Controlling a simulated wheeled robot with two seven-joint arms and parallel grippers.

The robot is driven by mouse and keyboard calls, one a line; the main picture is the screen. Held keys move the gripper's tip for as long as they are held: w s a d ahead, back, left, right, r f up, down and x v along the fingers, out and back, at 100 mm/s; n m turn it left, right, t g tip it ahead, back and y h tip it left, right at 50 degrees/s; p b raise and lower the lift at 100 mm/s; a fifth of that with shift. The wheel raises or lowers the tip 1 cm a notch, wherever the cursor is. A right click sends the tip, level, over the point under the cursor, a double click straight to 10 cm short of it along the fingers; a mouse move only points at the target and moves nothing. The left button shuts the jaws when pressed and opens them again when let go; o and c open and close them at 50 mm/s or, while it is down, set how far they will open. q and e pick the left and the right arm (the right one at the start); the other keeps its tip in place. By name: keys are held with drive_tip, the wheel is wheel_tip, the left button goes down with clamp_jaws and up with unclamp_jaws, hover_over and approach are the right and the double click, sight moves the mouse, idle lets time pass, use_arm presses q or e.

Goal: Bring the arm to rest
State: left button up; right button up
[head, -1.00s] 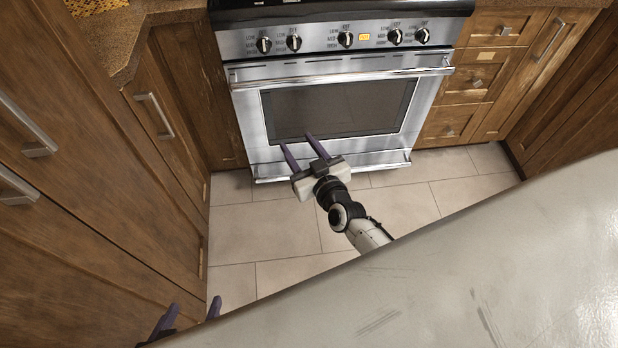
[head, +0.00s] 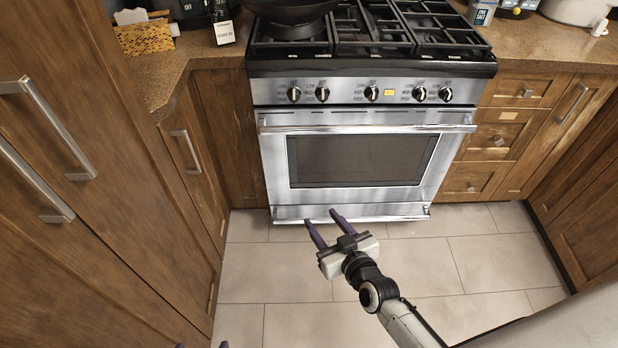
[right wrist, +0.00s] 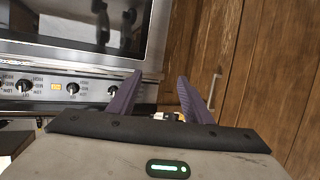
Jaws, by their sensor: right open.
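My right gripper (head: 320,217) is open and empty, its two purple fingers apart and pointing at the lower front of the oven. It hangs above the tiled floor, and its arm comes in from the lower right. In the right wrist view the open fingers (right wrist: 160,76) have nothing between them. Only small dark tips of my left gripper (head: 222,345) show at the bottom edge of the head view; the rest of it is out of the picture.
A steel oven (head: 362,160) with knobs and a black hob (head: 370,35) stands ahead. Wooden cabinets with bar handles (head: 60,130) line the left, and drawers (head: 498,135) stand at the right. A pale surface (head: 570,325) fills the lower right corner. Tiled floor (head: 275,285) lies clear between.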

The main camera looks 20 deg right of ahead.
drive_tip(key=shift+s, duration=0.1)
use_arm(q)
drive_tip(key=f, duration=0.1)
drive_tip(key=a+f, duration=0.1)
drive_tip(key=s+f, duration=0.1)
drive_tip(key=shift+a+f, duration=0.2)
drive_tip(key=shift+a, duration=0.2)
use_arm(e)
drive_tip(key=s+f+g, duration=0.2)
drive_tip(key=s+g, duration=0.1)
drive_tip(key=s, duration=0.8)
drive_tip(key=s+a+f+g, duration=0.1)
drive_tip(key=s+f+g, duration=0.1)
drive_tip(key=s, duration=0.8)
drive_tip(key=shift+s+f+g+y, duration=0.25)
drive_tip(key=shift+s+g+y, duration=0.05)
drive_tip(key=shift+s+g, duration=0.1)
